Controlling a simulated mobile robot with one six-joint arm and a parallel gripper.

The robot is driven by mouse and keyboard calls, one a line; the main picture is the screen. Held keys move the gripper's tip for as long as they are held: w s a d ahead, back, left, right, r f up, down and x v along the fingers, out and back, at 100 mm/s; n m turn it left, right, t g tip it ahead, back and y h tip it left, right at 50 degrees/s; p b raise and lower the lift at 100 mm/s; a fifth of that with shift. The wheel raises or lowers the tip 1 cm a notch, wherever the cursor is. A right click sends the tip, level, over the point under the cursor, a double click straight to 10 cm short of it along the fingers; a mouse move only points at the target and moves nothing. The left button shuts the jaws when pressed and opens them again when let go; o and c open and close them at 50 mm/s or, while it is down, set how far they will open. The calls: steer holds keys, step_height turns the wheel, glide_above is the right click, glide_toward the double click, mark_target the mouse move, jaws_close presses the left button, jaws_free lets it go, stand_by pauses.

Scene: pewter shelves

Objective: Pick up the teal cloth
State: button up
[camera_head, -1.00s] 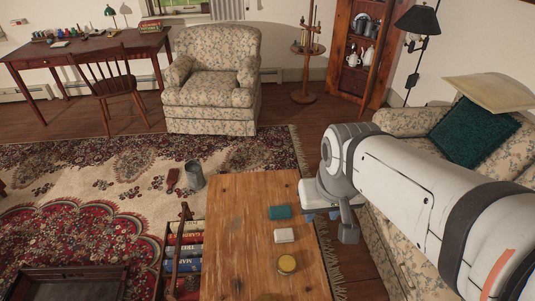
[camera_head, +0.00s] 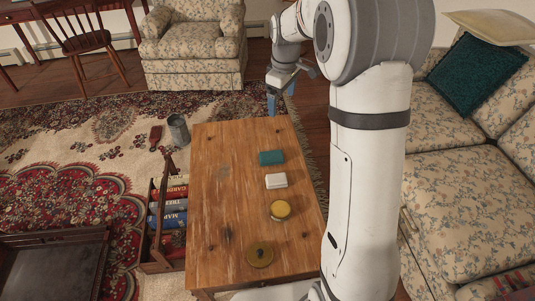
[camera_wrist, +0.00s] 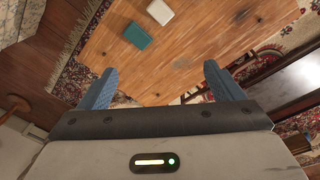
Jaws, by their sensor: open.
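The teal cloth (camera_head: 271,157) is a small folded rectangle lying flat on the wooden coffee table (camera_head: 217,217), near its far right part. In the wrist view the cloth (camera_wrist: 138,35) shows ahead of the fingers, left of centre. My gripper (camera_head: 281,101) is above the table's far end, beyond the cloth and apart from it. In the wrist view my gripper (camera_wrist: 156,88) has its two blue fingers wide apart with nothing between them.
A white block (camera_head: 276,181), a yellow round tin (camera_head: 280,210) and a brass disc (camera_head: 259,254) lie nearer on the table. A book caddy (camera_head: 160,257) stands left, a metal can (camera_head: 178,130) on the rug. A floral sofa (camera_head: 455,200) is right. The table's left half is clear.

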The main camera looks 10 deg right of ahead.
steer(key=w+f+n+b, duration=0.2)
steer(key=w+f+b, duration=0.3)
steer(key=f, duration=0.6)
steer(key=w+f+n+b, duration=0.3)
steer(key=w+f, duration=0.4)
steer(key=f, duration=0.3)
steer(key=n+g+b, duration=0.1)
steer(key=n+b, duration=0.2)
steer(key=b, duration=0.2)
glide_above(270, 155)
steer(key=f, duration=1.1)
steer(key=s+f, duration=0.1)
steer(key=f, duration=0.5)
steer(key=shift+a+f, duration=0.1)
steer(key=shift+a, duration=0.05)
steer(key=f+b, duration=0.1)
steer(key=f, duration=0.2)
steer(key=f+b, duration=0.1)
steer(key=f, duration=0.1)
steer(key=shift+w+f+b, duration=0.1)
steer(key=shift+w+b, duration=0.2)
steer(key=shift+w, duration=0.1)
steer(key=c, duration=1.1)
